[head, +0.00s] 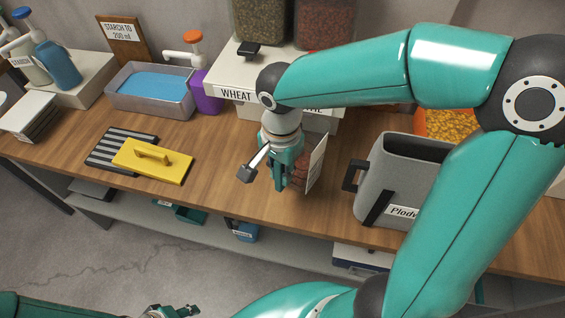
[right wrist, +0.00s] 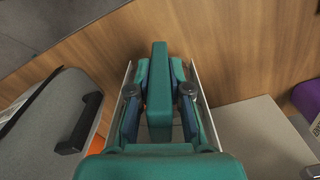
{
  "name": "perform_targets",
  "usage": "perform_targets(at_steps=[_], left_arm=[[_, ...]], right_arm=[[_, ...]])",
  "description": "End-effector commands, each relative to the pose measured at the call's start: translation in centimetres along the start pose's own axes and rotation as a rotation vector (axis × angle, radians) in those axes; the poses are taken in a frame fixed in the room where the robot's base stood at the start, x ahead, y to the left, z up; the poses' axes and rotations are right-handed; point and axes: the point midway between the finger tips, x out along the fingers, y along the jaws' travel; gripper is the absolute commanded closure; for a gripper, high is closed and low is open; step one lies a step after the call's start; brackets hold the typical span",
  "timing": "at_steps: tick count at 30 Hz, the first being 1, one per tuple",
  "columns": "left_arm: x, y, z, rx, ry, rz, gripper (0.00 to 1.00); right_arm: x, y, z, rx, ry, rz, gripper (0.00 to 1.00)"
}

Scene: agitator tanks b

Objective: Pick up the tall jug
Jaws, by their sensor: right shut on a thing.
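A yellow float (head: 160,165) lies partly on a striped rack (head: 105,145) at left. Behind are a grey tray of blue material (head: 120,102), a purple pump bottle (head: 205,95) and a white "WHEAT" stand (head: 228,82).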

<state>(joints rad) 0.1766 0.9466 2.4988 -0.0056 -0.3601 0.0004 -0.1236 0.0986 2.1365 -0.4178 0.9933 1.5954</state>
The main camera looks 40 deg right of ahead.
Motion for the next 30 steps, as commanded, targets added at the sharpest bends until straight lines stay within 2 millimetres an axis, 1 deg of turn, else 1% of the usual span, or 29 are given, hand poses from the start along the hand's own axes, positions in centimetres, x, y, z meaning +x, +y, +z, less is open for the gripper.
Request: perform_targets(at_steps=[3, 15, 24, 30], left_arm=[[0.5, -0.2, 0.0, 0.000, 0.000, 0.000, 0.60], [1.4, -0.5, 0.0, 0.000, 0.000, 0.000, 0.60], [1.9, -0.7, 0.0, 0.000, 0.000, 0.000, 0.60], [2.1, -0.8, 0.0, 0.000, 0.000, 0.000, 0.60]], right_arm=[[0.1, 0.6, 1.7, -0.005, 0.001, -0.003, 1.00], [0.1, 2.5, 6.9, -0.004, 0.001, -0.002, 1.00], [0.0, 3.8, 10.1, -0.004, 0.000, -0.002, 1.00], [0.0, 4.4, 11.6, -0.003, 0.001, -0.001, 1.00]])
